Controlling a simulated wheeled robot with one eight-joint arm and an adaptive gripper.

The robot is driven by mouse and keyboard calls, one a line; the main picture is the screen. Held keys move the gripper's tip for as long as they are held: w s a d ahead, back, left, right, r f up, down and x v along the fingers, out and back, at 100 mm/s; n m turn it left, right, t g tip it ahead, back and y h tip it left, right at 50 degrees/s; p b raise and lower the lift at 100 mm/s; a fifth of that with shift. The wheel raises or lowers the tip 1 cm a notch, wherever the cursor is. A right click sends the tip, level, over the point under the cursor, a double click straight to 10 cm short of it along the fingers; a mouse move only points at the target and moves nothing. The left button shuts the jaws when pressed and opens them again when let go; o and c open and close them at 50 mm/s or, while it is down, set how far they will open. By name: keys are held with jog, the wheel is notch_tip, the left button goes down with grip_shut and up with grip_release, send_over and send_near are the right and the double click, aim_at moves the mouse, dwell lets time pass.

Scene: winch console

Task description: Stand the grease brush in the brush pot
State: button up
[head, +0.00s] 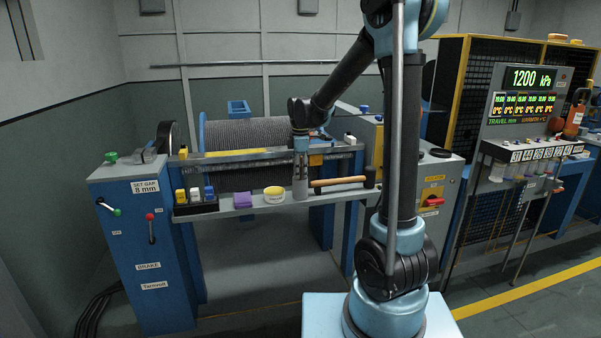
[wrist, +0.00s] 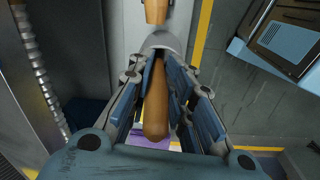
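My gripper (wrist: 162,72) points down over the narrow shelf. Its fingers are closed around the wooden handle of the grease brush (wrist: 155,110). The thick end of the handle is nearest the wrist camera, and its far end runs to the fingertips. The brush's bristles are hidden. A grey cylinder, which looks like the brush pot (head: 300,184), stands upright on the shelf directly below my gripper in the head view. Its rounded grey top also shows just past the fingertips in the wrist view (wrist: 163,40). I cannot tell whether the brush's lower end is inside it.
A wooden-handled mallet (head: 340,182) lies close right of the pot. A yellow-lidded tub (head: 274,195), a purple block (head: 243,200) and a black tray of bottles (head: 196,206) stand to its left on the shelf (head: 228,210). A rail and the winch drum are behind.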

jog(key=shift+w+f, duration=0.35)
jog(key=shift+f, duration=0.2)
jog(key=shift+s+r, duration=0.15)
jog(key=shift+r, duration=0.05)
jog(key=shift+r, duration=0.1)
notch_tip(320, 180, up, 18)
jog(key=s+d+f+m, duration=0.3)
jog(key=s+d+m, duration=0.2)
jog(key=s+d, duration=0.25)
jog(key=s+d+f+m, duration=0.4)
jog(key=s+d, duration=0.3)
jog(key=s, duration=0.2)
jog(key=s+d+f+m, duration=0.3)
jog(key=s+f+m, duration=0.2)
jog(key=s+f, duration=0.2)
jog(key=s+d+f+m+t, duration=0.1)
jog(key=s+d+f+m, duration=0.3)
jog(key=s+f, duration=0.4)
jog(key=shift+s+f+m+t, duration=0.2)
jog(key=shift+f+m+t, duration=0.1)
jog(key=shift+m, duration=0.3)
